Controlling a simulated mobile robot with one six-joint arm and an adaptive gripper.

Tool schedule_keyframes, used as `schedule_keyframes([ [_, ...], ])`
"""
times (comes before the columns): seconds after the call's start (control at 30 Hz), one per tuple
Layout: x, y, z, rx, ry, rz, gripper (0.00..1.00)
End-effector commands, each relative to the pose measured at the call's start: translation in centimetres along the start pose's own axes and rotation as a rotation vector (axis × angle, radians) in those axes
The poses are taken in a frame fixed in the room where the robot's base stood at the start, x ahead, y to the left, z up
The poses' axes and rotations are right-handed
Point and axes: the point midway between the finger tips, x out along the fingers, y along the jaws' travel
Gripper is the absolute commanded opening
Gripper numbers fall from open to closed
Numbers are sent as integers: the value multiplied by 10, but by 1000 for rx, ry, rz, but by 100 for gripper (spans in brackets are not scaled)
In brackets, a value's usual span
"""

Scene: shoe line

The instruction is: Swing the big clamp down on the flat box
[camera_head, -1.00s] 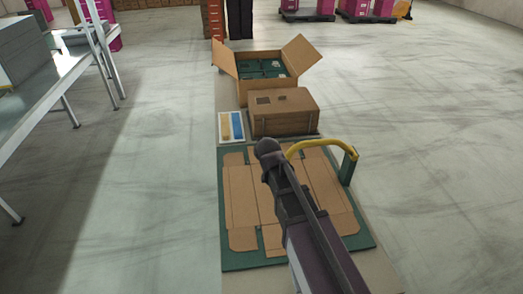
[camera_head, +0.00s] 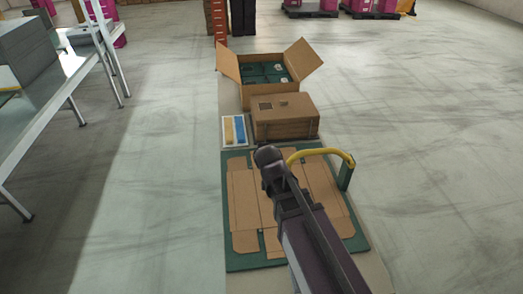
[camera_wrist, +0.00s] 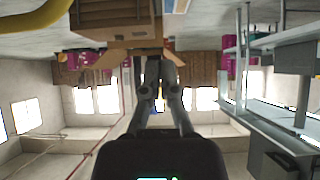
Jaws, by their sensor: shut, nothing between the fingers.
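The flat box (camera_head: 243,205) is an unfolded brown cardboard blank lying on a green board (camera_head: 232,262) in the head view. The big clamp is a curved yellow bar (camera_head: 325,151) on a green post (camera_head: 345,175) at the board's right edge. Its bar arches leftward above the far part of the blank, and its left end is hidden behind my arm. Part of the yellow bar (camera_wrist: 35,22) shows at the top left of the wrist view. My gripper (camera_wrist: 157,62) is shut and empty. My arm covers the middle and near right of the blank.
A closed brown carton (camera_head: 285,128) stands just beyond the board, beside a small tray (camera_head: 234,145) with yellow and blue pieces. Behind it is an open carton (camera_head: 262,88) with green boxes. A metal table (camera_head: 50,110) stands at the left. The floor to the right is clear.

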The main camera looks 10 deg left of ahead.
Motion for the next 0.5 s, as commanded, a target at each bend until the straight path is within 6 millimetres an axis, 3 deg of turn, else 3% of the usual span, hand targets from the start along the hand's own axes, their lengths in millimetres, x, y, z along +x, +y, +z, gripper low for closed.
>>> schedule_keyframes([
  [0.13,-10,-1,-1,1,0,0,0],
  [0.5,-12,-1,0,1,0,1,0],
])
